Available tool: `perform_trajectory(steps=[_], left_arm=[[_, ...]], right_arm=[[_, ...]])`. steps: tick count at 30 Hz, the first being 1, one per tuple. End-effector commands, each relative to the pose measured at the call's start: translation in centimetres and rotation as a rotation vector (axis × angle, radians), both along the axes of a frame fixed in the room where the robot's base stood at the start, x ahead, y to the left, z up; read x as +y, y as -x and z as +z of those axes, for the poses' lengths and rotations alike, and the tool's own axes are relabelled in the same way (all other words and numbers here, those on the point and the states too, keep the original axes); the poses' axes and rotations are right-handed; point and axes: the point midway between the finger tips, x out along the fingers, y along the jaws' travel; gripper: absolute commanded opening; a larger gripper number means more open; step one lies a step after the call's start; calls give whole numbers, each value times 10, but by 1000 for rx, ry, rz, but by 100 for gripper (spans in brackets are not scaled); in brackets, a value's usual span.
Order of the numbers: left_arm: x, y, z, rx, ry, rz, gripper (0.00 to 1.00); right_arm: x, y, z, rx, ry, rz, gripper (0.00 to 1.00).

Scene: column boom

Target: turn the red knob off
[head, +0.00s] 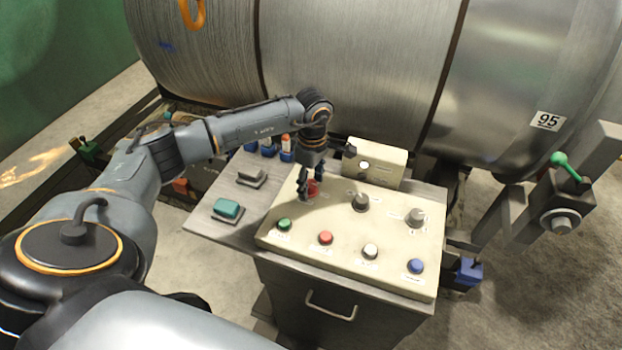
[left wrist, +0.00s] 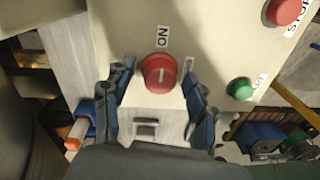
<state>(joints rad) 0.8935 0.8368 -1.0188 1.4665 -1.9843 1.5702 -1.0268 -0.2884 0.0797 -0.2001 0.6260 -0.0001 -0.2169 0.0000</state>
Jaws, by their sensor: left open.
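The red knob (head: 313,188) is at the upper left of the cream control panel (head: 330,237). In the left wrist view the red knob (left wrist: 159,72) shows its round face with a pale mark on it. My left gripper (head: 308,190) points down over the knob. In the left wrist view its blue-grey fingers (left wrist: 155,88) are open, one on each side of the knob. I cannot tell whether they touch it. My right gripper is not in view.
Two grey knobs (head: 360,202) are to the right on the panel. A green button (head: 284,224), red button (head: 325,238), white button (head: 370,251) and blue button (head: 416,266) line the front. A cream box (head: 375,163) stands behind, before a large metal drum (head: 350,60).

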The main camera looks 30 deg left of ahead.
Motion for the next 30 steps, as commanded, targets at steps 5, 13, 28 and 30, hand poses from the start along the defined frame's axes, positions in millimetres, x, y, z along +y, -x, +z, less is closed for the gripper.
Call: perform_trajectory(steps=[5, 13, 28, 30], left_arm=[[0, 0, -1, 0, 0, 0, 57], [0, 0, 0, 0, 0, 0, 15], [1, 0, -3, 1, -1, 94, 3], [1, 0, -3, 1, -2, 140, 3]], right_arm=[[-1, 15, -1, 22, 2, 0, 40], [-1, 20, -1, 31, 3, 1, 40], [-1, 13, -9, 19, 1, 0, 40], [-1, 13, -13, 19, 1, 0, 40]])
